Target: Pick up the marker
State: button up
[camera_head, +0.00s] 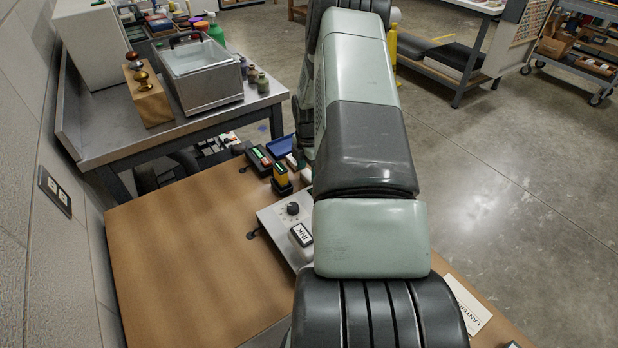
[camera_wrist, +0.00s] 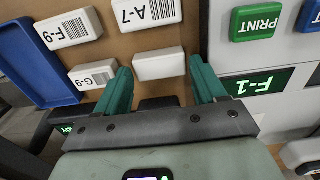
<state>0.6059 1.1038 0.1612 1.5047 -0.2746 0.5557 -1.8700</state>
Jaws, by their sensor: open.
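In the wrist view, several pale blocks lie on the brown tabletop. Three carry barcodes and read F-9 (camera_wrist: 68,28), A-7 (camera_wrist: 143,10) and G-9 (camera_wrist: 94,76). A fourth, blank-faced white block (camera_wrist: 159,64) lies between the teal fingertips of my gripper (camera_wrist: 160,70). The fingers are spread apart on its left and right; I cannot tell how high they are above it. No pen-like marker shows, and I cannot tell which block is the marker. In the head view my own arm hides most of the gripper area.
A blue tray (camera_wrist: 38,62) lies left of the blocks. To the right is a grey device with a green PRINT button (camera_wrist: 257,22) and an F-1 display (camera_wrist: 256,84).

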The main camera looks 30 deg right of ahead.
jog(key=shift+f, duration=0.8)
jog(key=shift+c, duration=0.4)
